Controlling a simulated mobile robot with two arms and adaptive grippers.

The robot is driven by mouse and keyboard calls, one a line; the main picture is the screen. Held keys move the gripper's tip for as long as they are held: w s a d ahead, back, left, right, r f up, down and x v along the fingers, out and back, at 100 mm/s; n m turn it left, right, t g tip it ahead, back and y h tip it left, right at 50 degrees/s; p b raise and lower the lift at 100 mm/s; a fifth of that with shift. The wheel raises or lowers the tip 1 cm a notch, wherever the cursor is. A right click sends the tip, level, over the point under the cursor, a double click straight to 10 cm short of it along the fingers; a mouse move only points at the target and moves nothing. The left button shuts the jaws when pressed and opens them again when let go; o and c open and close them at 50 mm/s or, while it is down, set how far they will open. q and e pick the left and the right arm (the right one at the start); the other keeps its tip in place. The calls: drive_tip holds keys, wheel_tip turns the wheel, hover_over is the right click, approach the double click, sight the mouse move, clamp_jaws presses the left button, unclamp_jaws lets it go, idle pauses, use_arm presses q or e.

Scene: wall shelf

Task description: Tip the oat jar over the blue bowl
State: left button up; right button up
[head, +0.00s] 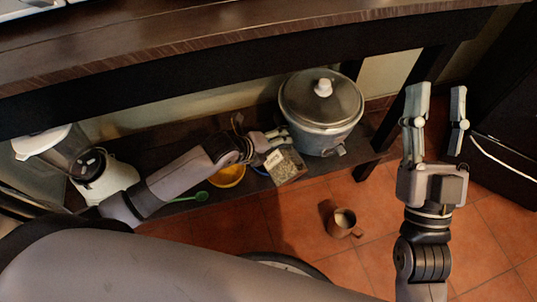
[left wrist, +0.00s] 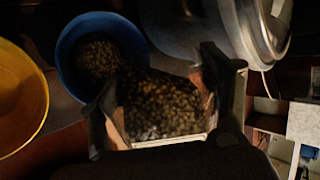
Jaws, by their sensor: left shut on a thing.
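My left gripper (head: 272,143) is shut on the oat jar (head: 288,168), a clear box-shaped container with a pale label and grainy contents. In the left wrist view the jar (left wrist: 160,105) sits between the fingers, full of brownish flakes at its visible part. The blue bowl (left wrist: 64,52) is just beyond the jar in that view, with similar flakes in it. In the head view the jar and gripper mostly hide the bowl, so the jar's exact tilt is hard to tell. My right gripper (head: 438,108) is open and empty, well to the right.
A yellow bowl (head: 228,177) is left of the blue bowl, with a green spoon (head: 192,197) near it. A blender (head: 100,180) stands left on the shelf, a lidded cooker (head: 318,125) right. A brown mug (head: 342,222) is on the tiled floor. The table top overhangs the shelf.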

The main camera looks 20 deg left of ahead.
use_arm(q)
drive_tip(key=shift+w, duration=0.1)
use_arm(e)
drive_tip(key=shift+s+r+t+y, duration=0.5)
drive_tip(key=shift+s+r+t, duration=0.4)
drive_tip(key=shift+s+r, duration=0.25)
use_arm(q)
drive_tip(key=shift+w+a, duration=0.1)
use_arm(e)
drive_tip(key=shift+w+f+g, duration=0.3)
drive_tip(key=shift+w+f, duration=0.05)
drive_tip(key=shift+w, duration=0.05)
use_arm(q)
drive_tip(key=shift+n+h, duration=0.3)
drive_tip(key=shift+h, duration=0.1)
use_arm(e)
drive_tip(key=shift+w+f+h, duration=0.35)
drive_tip(key=shift+f+h, duration=0.05)
idle(0.4)
